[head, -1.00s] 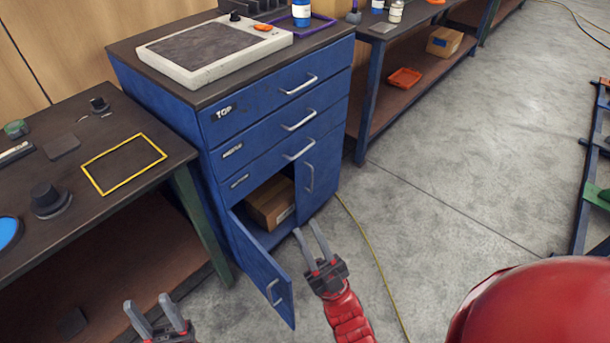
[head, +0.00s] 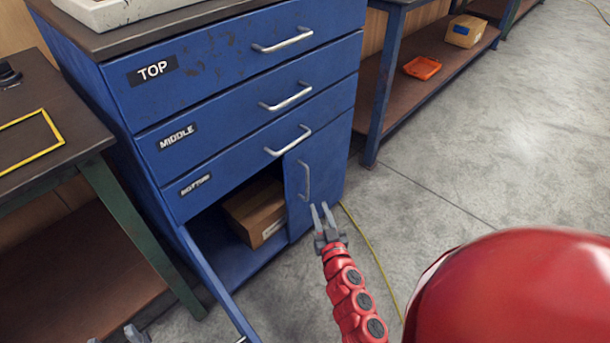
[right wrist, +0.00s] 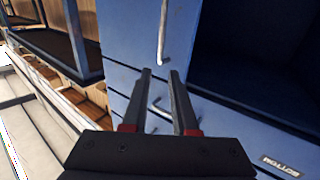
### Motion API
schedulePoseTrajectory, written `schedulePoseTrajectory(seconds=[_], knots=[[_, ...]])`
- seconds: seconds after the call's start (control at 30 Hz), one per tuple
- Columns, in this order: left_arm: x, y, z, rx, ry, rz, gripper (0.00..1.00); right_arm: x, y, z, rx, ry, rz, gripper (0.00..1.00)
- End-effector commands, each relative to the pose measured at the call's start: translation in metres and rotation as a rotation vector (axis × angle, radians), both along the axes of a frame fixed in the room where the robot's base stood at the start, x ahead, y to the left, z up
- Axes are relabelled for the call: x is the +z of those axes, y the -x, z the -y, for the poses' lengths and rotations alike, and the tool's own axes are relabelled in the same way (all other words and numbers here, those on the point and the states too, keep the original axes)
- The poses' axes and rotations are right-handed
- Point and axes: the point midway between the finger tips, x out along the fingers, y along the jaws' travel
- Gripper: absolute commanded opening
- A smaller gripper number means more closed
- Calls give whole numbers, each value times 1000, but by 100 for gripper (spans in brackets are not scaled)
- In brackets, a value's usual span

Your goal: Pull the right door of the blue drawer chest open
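The blue drawer chest (head: 240,110) fills the left middle of the head view. Its right door (head: 325,170) is shut, with an upright metal handle (head: 304,180). My right gripper (head: 321,208) is in front of this door, just below and to the right of the handle as pictured. Its fingers are apart and empty. In the right wrist view the scene is upside down; the door handle (right wrist: 163,38) lies just beyond the fingertips (right wrist: 161,73), apart from them. My left gripper (head: 115,335) is cut off by the bottom edge, its two fingertips apart.
The chest's left door (head: 215,285) stands open, with a cardboard box (head: 257,212) inside. A dark-topped table (head: 50,150) stands at left, a shelf bench (head: 385,90) at right. A yellow cable (head: 375,260) lies on the floor. The floor at right is clear.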

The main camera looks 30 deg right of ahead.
Motion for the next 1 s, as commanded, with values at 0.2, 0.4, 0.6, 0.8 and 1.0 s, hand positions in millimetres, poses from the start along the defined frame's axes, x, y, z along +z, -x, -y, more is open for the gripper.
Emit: schedulePoseTrajectory(seconds=[0.2,0.4,0.6,0.8,1.0], knots=[[-5,0,0,0,0,0,50,0,-48,10,6,4,2,27],[-9,1,0,0,-5,3,50,2,-90,22,5,3,5,27],[-14,2,0,1,-14,11,50,0,-122,30,4,2,4,27],[-17,3,0,2,-20,15,50,0,-139,35,4,1,2,27],[-16,3,0,3,-20,16,50,1,-141,35,5,1,2,27]])
